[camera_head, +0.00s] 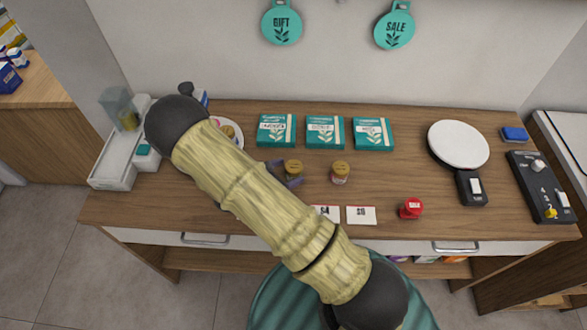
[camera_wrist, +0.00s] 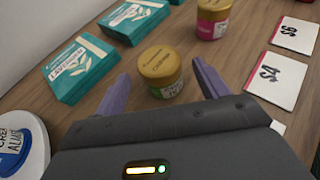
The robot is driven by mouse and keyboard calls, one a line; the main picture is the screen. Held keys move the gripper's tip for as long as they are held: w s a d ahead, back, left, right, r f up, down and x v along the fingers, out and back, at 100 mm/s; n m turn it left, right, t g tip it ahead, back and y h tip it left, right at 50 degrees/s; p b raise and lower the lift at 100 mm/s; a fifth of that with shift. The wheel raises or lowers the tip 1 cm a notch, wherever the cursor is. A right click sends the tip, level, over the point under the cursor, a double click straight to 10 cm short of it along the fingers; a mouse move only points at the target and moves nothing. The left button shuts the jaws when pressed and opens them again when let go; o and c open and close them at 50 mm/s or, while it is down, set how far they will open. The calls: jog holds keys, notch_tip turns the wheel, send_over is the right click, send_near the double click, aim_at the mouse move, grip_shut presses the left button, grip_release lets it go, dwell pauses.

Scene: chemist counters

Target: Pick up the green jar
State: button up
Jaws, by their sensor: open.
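The green jar (camera_wrist: 165,90) has a gold lid and a green label low on its side. In the wrist view it stands upright on the wooden counter between the two purple fingers of my gripper (camera_wrist: 162,88). The fingers are spread with a gap on each side of the jar. In the head view the jar (camera_head: 293,169) shows by its gold lid, with a purple finger beside it, and my arm covers part of the area around it. A second gold-lidded jar with a pink-red label (camera_wrist: 213,17) stands farther off; it also shows in the head view (camera_head: 340,173).
Teal boxes (camera_head: 324,132) stand in a row behind the jars. White cards (camera_head: 361,215) and a red stamp-like item (camera_head: 410,208) lie toward the front. A round white-topped device (camera_head: 458,145) is at right.

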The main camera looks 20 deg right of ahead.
aim_at(298, 168)
dwell(0.3)
jog(key=shift+f+p+x, duration=0.1)
jog(key=shift+p+x, duration=0.45)
jog(key=shift+x, duration=0.75)
jog(key=shift+f+p+x, duration=0.15)
jog(key=shift+p+x, duration=0.4)
jog(key=shift+x, duration=0.75)
jog(key=shift+s, duration=0.1)
jog(key=shift+a, duration=0.1)
jog(key=c, duration=1.1)
jog(key=shift+r, duration=0.1)
jog(key=shift+r, duration=0.2)
notch_tip(298, 168, up, 10)
jog(key=shift+f+b, duration=0.25)
jog(key=shift+b, duration=0.75)
